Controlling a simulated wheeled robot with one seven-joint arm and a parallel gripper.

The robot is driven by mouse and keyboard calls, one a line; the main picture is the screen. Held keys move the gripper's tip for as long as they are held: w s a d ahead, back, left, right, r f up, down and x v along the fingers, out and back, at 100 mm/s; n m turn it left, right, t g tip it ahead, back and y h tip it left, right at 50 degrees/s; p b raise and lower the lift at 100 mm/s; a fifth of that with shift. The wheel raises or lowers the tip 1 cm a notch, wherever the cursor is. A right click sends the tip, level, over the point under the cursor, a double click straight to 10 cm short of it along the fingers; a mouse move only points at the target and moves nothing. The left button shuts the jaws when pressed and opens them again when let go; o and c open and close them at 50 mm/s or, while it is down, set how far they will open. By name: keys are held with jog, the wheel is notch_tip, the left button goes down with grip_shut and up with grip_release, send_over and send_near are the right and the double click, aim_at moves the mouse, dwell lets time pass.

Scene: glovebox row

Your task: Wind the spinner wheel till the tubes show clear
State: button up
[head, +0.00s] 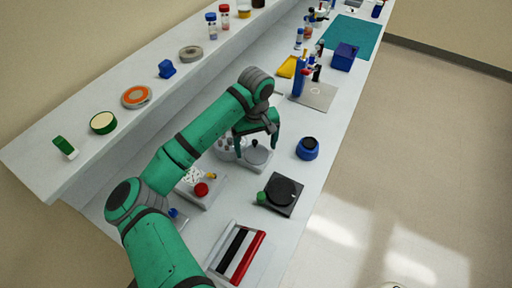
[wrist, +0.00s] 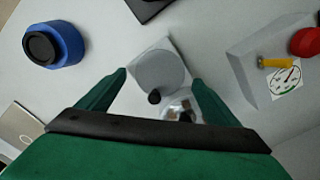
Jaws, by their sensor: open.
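The spinner wheel (head: 259,158) is a grey disk on a pale base, with a small dark knob on it. In the wrist view the wheel (wrist: 160,68) lies between my fingers, with its dark knob (wrist: 154,97) at the lower edge of the disk. My gripper (head: 257,148) is open above the wheel, pointing down; in the wrist view its green fingers (wrist: 160,78) stand on either side of the disk. A round, clear-looking tube holder (wrist: 181,110) shows just below the knob, partly hidden by my gripper. I cannot tell how clear the tubes are.
A device with a gauge (wrist: 287,82), red knob and yellow lever stands beside the wheel. A blue round container (head: 307,148) and a black turntable-like device (head: 281,194) are nearby. A raised shelf (head: 118,122) runs along the back. Bare bench shows between the devices.

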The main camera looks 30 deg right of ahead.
aim_at(256, 152)
notch_tip(256, 152, up, 10)
jog(key=shift+f, duration=0.2)
jog(key=shift+w, duration=0.2)
